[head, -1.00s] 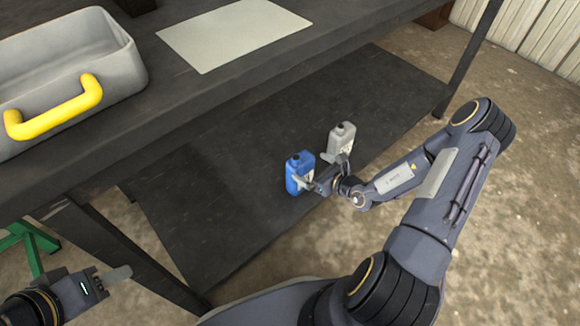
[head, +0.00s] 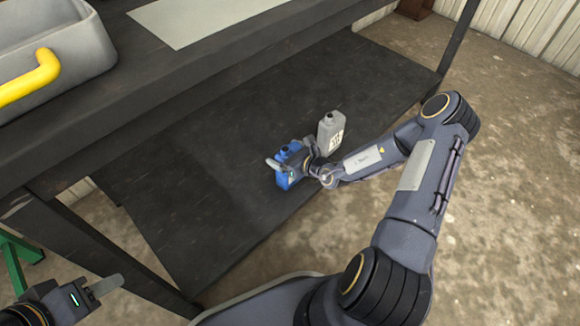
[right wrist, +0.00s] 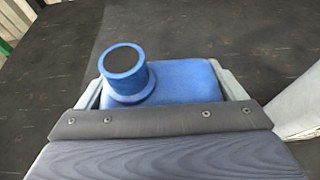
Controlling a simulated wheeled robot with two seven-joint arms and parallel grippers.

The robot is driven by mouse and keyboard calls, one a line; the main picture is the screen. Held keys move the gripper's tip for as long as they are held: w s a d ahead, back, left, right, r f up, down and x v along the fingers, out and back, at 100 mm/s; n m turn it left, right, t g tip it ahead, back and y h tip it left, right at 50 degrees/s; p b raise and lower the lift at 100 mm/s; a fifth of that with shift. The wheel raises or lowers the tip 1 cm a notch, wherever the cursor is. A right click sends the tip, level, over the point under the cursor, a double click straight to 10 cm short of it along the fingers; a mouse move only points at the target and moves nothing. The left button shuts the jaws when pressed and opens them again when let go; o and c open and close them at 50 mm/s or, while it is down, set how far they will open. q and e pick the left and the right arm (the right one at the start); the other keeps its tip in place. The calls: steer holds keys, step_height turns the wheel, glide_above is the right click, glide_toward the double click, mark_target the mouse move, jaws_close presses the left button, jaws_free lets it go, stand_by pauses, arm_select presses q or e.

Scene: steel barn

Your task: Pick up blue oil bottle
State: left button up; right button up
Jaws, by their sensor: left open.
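The blue oil bottle (head: 283,180) stands on the dark lower shelf and is partly hidden by my right gripper in the head view. My right gripper (head: 291,164) is at the bottle with its fingers spread. In the right wrist view, the bottle's blue body (right wrist: 180,80) and dark-topped cap lie between the two fingers, one on each side. Any gap between fingers and bottle is too small to judge. My left gripper (head: 106,286) is open and empty at the lower left, away from the bottle.
A grey bottle with a label (head: 331,133) stands just behind and right of the blue one. The worktop (head: 200,80) above the lower shelf (head: 190,210) carries a grey bin with a yellow handle (head: 30,80) and a pale sheet (head: 195,15). Table legs (head: 100,250) flank the shelf.

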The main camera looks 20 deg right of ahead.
steer(key=c, duration=1.2)
steer(key=shift+c, duration=1)
steer(key=shift+r, duration=0.15)
